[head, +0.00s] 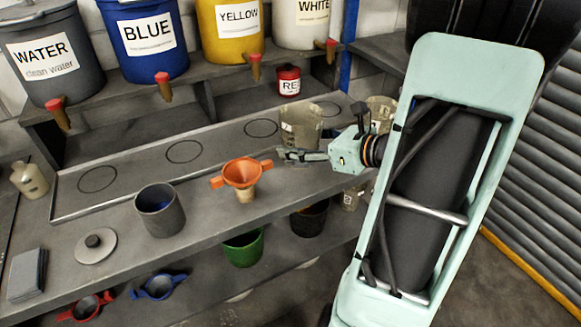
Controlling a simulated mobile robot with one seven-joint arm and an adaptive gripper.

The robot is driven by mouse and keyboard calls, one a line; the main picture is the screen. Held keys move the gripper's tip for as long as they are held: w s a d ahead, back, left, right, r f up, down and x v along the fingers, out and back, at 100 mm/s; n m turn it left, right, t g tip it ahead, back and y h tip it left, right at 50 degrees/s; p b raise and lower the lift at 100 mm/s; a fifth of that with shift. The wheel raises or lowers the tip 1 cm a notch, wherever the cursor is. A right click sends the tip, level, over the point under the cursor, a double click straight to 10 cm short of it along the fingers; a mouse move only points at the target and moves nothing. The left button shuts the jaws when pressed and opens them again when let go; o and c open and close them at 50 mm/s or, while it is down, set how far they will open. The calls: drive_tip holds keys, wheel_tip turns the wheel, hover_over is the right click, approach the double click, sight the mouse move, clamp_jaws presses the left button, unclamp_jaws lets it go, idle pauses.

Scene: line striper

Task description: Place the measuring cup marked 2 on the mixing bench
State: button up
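A translucent measuring cup (300,122) stands near the right part of the grey bench (120,222). A second translucent cup (381,108) is further right, partly hidden by my arm. A third clear cup (352,197) shows lower, beside my arm. No number 2 is readable on any of them. My gripper (290,155) points left, its fingers in front of the first cup's lower part. From this angle I cannot tell whether the fingers are apart or touch the cup. I cannot tell which surface is the mixing bench.
An orange funnel (243,173) stands just left of my gripper, with a grey pot (160,212) further left. A shallow tray (215,142) with marked circles runs along the bench. A red can (288,81) and large paint buckets (147,42) stand behind. A green bucket (243,248) is below.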

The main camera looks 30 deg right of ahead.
drive_tip(key=w+f+b, duration=0.1)
drive_tip(key=f, duration=0.1)
drive_tip(key=w+f+b, duration=0.2)
drive_tip(key=shift+w+f, duration=0.3)
drive_tip(key=shift+f, duration=0.05)
drive_tip(key=shift+w+f+b, duration=0.15)
drive_tip(key=shift+f+b, duration=1)
drive_tip(key=shift+f, duration=0.4)
drive_tip(key=shift+f, duration=0.15)
drive_tip(key=o, duration=1.5)
drive_tip(key=shift+o, duration=0.2)
